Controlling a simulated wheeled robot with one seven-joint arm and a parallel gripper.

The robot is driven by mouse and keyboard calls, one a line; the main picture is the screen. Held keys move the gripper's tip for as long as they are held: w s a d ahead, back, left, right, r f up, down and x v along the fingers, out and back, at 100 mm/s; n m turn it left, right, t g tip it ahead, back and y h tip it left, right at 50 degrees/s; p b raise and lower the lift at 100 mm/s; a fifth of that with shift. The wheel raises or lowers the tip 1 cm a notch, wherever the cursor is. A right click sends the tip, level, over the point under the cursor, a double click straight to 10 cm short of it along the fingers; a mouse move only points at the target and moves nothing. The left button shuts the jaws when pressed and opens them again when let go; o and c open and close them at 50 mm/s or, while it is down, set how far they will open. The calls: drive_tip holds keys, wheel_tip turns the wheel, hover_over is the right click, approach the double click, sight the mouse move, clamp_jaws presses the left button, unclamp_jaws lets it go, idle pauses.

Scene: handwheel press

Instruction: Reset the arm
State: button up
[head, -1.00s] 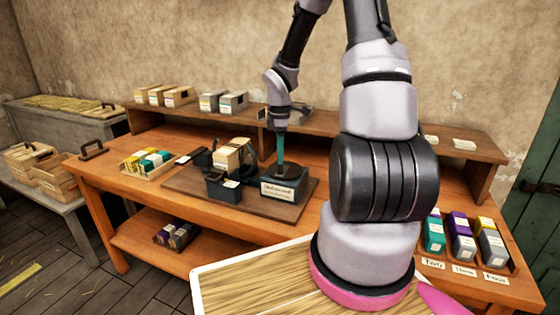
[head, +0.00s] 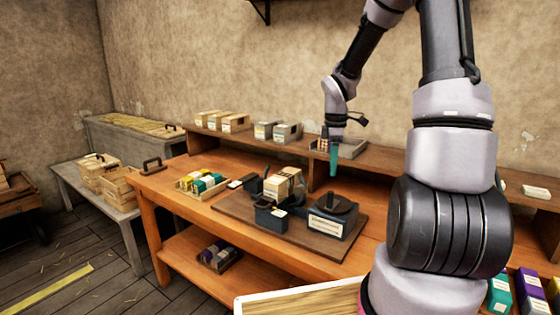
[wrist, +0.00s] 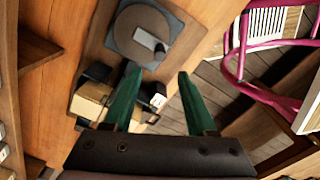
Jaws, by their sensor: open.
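My gripper (head: 334,160) is raised above the workbench, over the back right part of the press board, with its green fingers pointing down. In the wrist view my gripper (wrist: 157,98) has its two green fingers spread apart with nothing between them. The press has a dark round handwheel (head: 338,203) on a labelled dark base (head: 328,225). The handwheel also shows in the wrist view (wrist: 140,35), with a small knob at its edge. The fingers are apart from the wheel.
A pale box (head: 283,187) and a dark holder (head: 270,217) stand left of the press base on the brown board (head: 232,208). A tray of coloured packets (head: 200,184) lies further left. A raised shelf (head: 390,172) runs behind, with boxes and a grey tray (head: 352,148).

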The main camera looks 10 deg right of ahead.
drive_tip(key=s+a+r+m+t+y, duration=0.1)
drive_tip(key=s+a+r+m+t, duration=0.2)
drive_tip(key=s+r+m, duration=0.6)
drive_tip(key=s+a+r+m+t+y, duration=0.1)
drive_tip(key=s+a+r+m+t, duration=0.3)
drive_tip(key=s+r+m, duration=0.5)
drive_tip(key=s+r, duration=0.3)
drive_tip(key=r, duration=0.2)
drive_tip(key=shift+a+m, duration=0.2)
drive_tip(key=shift+m, duration=0.1)
